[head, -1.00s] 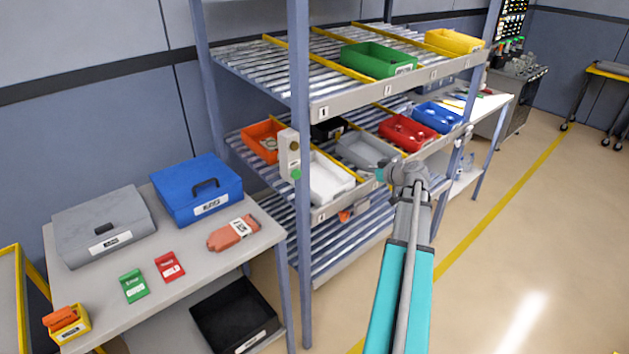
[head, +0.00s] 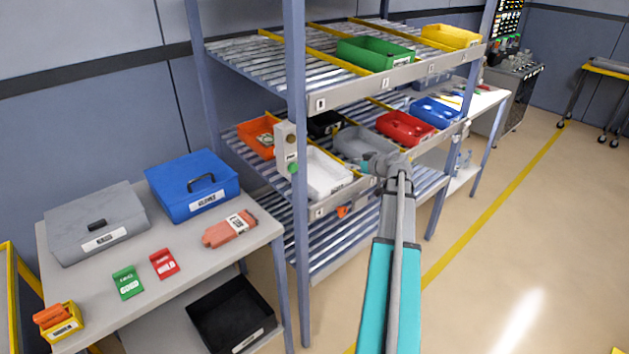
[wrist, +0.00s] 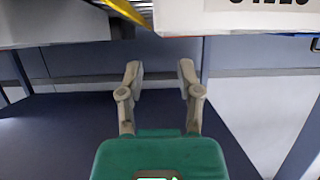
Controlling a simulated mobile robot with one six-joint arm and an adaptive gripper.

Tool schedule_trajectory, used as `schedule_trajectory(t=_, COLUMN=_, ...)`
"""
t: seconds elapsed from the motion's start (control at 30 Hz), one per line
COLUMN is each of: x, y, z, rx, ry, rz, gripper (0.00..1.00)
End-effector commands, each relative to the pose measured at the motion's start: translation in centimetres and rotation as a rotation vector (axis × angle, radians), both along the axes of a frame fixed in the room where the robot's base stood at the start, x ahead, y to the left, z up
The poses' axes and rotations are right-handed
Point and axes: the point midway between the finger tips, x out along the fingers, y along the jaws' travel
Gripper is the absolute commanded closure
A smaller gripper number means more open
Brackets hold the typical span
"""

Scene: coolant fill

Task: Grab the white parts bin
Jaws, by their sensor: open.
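The white parts bin (head: 325,177) sits on the middle shelf of the rack, between the orange bin and the grey bin, behind a post-mounted box. It looks empty. In the wrist view, a white labelled front (wrist: 240,18), apparently this bin's, shows at the top right, cut off by the frame. My gripper (wrist: 160,74) is open with nothing between its fingers. In the head view my wrist hangs in front of the shelf, to the right of the white bin, and hides the fingers. The gripper appears apart from the bin.
An orange bin (head: 258,136), grey bin (head: 357,141), red bin (head: 405,128) and blue bin (head: 437,112) share the shelf. A rack post (head: 298,240) stands just left of the white bin. Open floor (head: 540,220) lies to the right.

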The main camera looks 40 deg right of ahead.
Motion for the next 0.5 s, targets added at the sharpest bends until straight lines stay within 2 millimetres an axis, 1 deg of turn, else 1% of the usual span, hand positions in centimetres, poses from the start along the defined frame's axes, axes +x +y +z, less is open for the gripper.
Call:
schedule_trajectory(t=0.03, x=0.8, y=0.0, z=-0.6, rx=0.000, ry=0.000, rz=0.002, gripper=0.54)
schedule_trajectory(t=0.2, x=2.2, y=0.1, z=-1.0, rx=-0.001, ry=0.000, rz=0.001, gripper=0.54)
schedule_trajectory(t=0.5, x=2.5, y=0.3, z=-1.0, rx=-0.001, ry=0.000, rz=0.001, gripper=0.54)
